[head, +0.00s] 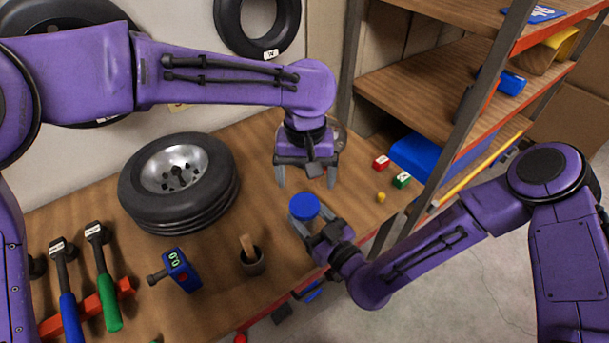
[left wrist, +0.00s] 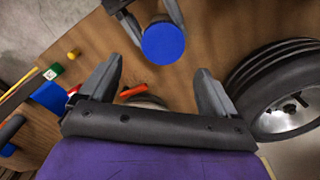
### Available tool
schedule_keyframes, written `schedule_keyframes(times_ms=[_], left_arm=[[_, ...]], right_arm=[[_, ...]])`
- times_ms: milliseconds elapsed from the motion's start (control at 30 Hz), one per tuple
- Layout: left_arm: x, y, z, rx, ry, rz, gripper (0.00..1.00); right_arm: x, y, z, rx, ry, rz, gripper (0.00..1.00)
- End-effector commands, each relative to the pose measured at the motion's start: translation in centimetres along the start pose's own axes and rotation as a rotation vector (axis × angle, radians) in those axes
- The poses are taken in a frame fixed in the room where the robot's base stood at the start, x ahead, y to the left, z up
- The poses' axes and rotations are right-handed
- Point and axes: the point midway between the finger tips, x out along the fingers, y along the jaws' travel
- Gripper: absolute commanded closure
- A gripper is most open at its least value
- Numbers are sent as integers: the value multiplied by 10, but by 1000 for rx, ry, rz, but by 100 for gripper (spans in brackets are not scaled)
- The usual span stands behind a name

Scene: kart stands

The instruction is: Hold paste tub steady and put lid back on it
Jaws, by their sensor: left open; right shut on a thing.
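A round blue lid-like top (head: 304,207) stands near the front edge of the bench, and it also shows in the left wrist view (left wrist: 163,43). My right gripper (head: 311,223) has its fingers on either side just under this blue top and is shut on the piece, which I take for the paste tub. The tub's body is mostly hidden under the blue top and behind the fingers. My left gripper (head: 306,178) is open and empty, pointing down above the bench, behind the blue top and apart from it. Its two fingers also show in the left wrist view (left wrist: 156,90).
A wheel with tyre (head: 135,199) lies left of my left gripper. Small blocks (head: 381,162) and a shelf rack (head: 420,100) are at the right.

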Motion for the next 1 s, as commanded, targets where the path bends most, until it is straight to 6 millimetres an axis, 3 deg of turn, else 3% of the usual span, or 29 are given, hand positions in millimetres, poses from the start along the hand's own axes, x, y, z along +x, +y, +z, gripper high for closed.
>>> schedule_keyframes(times_ms=[200, 333, 767, 1000], left_arm=[[-4, -2, 2, -494, -9, -13, 10], [-4, -2, 2, -640, -10, -19, 10], [0, -3, 2, -676, -10, -21, 10], [36, -3, 4, -675, -14, -22, 10]], right_arm=[[0, 0, 0, 0, 1, 0, 100], [0, 0, 0, 0, 1, 0, 100], [0, 0, 0, 0, 1, 0, 100], [0, 0, 0, 0, 1, 0, 100]])
